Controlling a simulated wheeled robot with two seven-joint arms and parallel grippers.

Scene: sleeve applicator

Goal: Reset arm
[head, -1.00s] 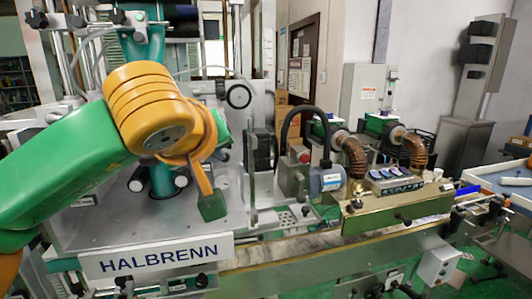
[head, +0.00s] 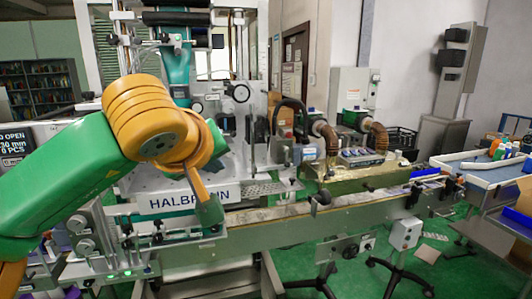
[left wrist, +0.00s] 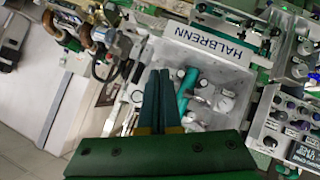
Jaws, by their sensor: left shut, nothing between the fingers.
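My left arm comes in from the left in the head view, its green and orange links bent downward. My left gripper (head: 208,212) hangs in front of the sleeve applicator machine (head: 180,180), near its HALBRENN plate (head: 172,202). In the left wrist view the two dark green fingers (left wrist: 158,72) lie together with nothing between them. The machine's white plate with the name (left wrist: 213,45) shows beyond them. I cannot see any contact with the machine. My right gripper is in neither view.
A conveyor (head: 300,220) runs right from the machine, with a brass-coloured heat unit (head: 350,178) over it. A blue-topped table (head: 480,165) holding bottles stands at the right. A screen (head: 14,145) is at the left. Green floor (head: 430,265) shows at the lower right.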

